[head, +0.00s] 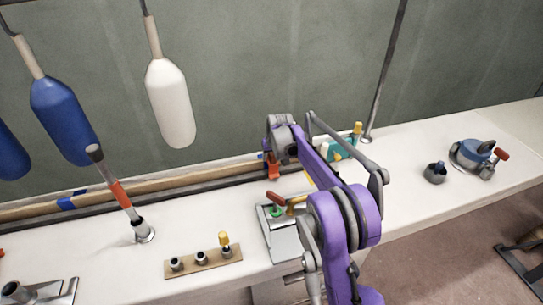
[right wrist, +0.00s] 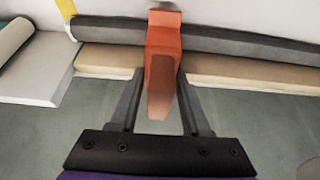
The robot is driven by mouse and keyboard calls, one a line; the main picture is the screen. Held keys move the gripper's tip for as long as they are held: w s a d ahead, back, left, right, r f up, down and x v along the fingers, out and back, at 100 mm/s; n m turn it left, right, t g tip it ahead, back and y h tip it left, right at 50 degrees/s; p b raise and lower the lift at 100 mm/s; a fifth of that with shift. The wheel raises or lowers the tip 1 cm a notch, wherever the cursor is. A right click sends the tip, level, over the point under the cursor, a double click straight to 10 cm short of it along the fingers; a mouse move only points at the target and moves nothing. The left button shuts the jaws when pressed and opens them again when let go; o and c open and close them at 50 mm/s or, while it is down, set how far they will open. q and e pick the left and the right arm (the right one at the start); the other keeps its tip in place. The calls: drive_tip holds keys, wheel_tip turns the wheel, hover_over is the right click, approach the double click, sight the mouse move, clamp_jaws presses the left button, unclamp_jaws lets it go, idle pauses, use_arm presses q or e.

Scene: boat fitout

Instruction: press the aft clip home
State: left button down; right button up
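An orange clip (right wrist: 162,58) sits across the dark tube (right wrist: 230,38) and the wooden strip (right wrist: 225,70) in the right wrist view. Its lower end hangs between my fingers. My right gripper (right wrist: 161,80) has one finger on each side of the clip, and the fingertips appear to touch its sides. In the head view the orange clip (head: 272,168) shows at the wall side of the bench, partly hidden by my purple right arm. I cannot tell how fully it is seated. My left gripper is not in view.
Fenders (head: 170,100) hang at the wall.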

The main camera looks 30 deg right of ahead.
drive_tip(key=shift+s+a+f, duration=0.3)
drive_tip(key=shift+f, duration=0.05)
drive_tip(key=w+d+p+v, duration=0.1)
drive_tip(key=v, duration=1)
drive_tip(key=s+a+r+n+p, duration=0.1)
drive_tip(key=s+a+r+p, duration=0.4)
drive_tip(key=s+a, duration=0.8)
drive_tip(key=s+a+f+n+p, duration=0.1)
drive_tip(key=s+a, duration=0.2)
drive_tip(key=s, duration=0.7)
drive_tip(key=s+a+f+y+p, duration=0.1)
drive_tip(key=s+a, duration=0.3)
drive_tip(key=s, duration=0.6)
drive_tip(key=shift+s+f+n+t+p, duration=0.3)
drive_tip(key=shift+f+n+p, duration=0.15)
drive_tip(key=shift+p, duration=0.25)
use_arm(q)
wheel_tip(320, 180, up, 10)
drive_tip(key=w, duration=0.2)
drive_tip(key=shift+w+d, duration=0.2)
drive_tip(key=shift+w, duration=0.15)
use_arm(e)
drive_tip(key=shift+s+f, duration=0.2)
drive_tip(key=shift+f, duration=0.05)
drive_tip(key=shift+c, duration=0.3)
